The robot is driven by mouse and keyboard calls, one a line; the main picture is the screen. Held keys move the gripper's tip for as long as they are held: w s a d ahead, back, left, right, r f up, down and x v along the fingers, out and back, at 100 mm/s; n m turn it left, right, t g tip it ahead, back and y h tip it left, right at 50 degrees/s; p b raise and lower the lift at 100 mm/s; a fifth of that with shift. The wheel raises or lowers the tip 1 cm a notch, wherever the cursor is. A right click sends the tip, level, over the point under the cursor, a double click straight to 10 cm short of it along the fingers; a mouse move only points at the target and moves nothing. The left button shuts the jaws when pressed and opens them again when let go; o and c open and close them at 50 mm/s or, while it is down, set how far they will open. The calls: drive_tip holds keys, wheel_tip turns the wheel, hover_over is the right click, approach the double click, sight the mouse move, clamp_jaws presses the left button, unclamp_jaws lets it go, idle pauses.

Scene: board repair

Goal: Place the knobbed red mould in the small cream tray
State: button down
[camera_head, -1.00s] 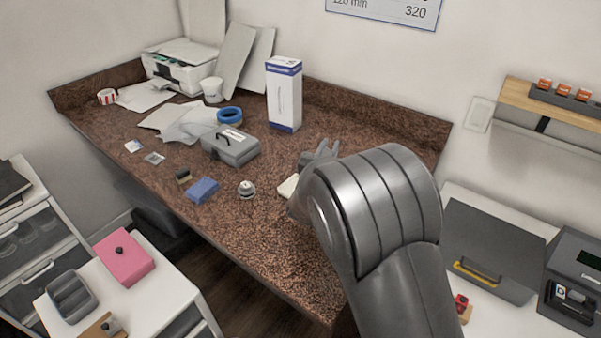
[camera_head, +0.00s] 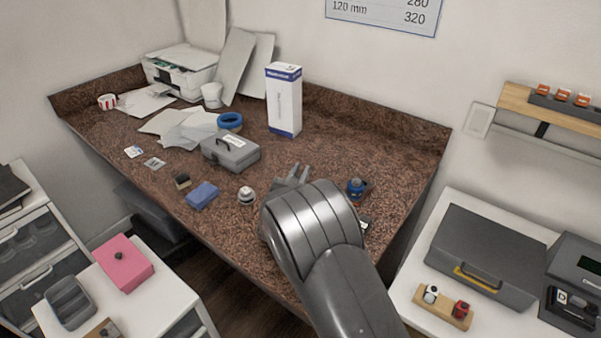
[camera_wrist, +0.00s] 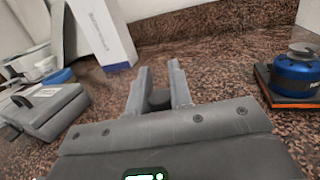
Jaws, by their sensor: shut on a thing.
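My gripper (camera_head: 298,173) is over the brown speckled desk. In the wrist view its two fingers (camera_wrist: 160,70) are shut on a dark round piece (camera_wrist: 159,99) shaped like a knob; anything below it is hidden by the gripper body. No red body shows under the piece, so I cannot tell if it belongs to the knobbed red mould. A pinkish-red block with a dark knob (camera_head: 123,262) sits on the white cabinet at the left, far from my gripper. I cannot make out the small cream tray; my arm covers part of the desk.
A blue round device (camera_head: 356,188), on an orange-edged base in the wrist view (camera_wrist: 296,72), stands right of my gripper. A grey case (camera_head: 231,152), white box (camera_head: 284,100), blue sponge (camera_head: 202,195) and small metal piece (camera_head: 246,194) lie left. The desk's front edge is close.

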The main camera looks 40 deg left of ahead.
drive_tip(key=shift+f, duration=0.15)
drive_tip(key=c, duration=1.3)
unclamp_jaws()
drive_tip(key=v, duration=1.2)
drive_tip(key=shift+r, duration=0.2)
